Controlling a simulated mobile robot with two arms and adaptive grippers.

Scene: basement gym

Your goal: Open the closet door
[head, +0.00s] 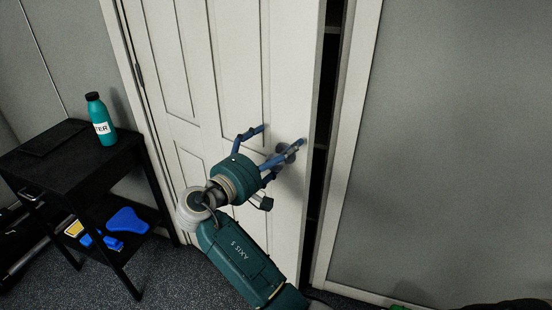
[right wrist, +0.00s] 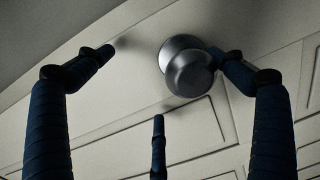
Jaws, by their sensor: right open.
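The white panelled closet door (head: 239,60) stands slightly ajar, with a dark gap along its right edge and its hinges on the left. Its round metal knob (right wrist: 187,66) shows clearly in the right wrist view. My right gripper (head: 281,137) is open in front of the door, its fingers pointing at the panel around the knob. In the right wrist view the knob lies between the spread fingers, close against the right finger's tip; I cannot tell whether they touch. In the head view the fingers largely hide the knob. My left gripper is not in view.
A black side table (head: 75,165) stands left of the door, with a teal bottle (head: 102,120) on top and blue and yellow items on its lower shelf. The white door frame (head: 349,140) and a grey wall (head: 455,130) are at the right. Dark shelves show through the gap.

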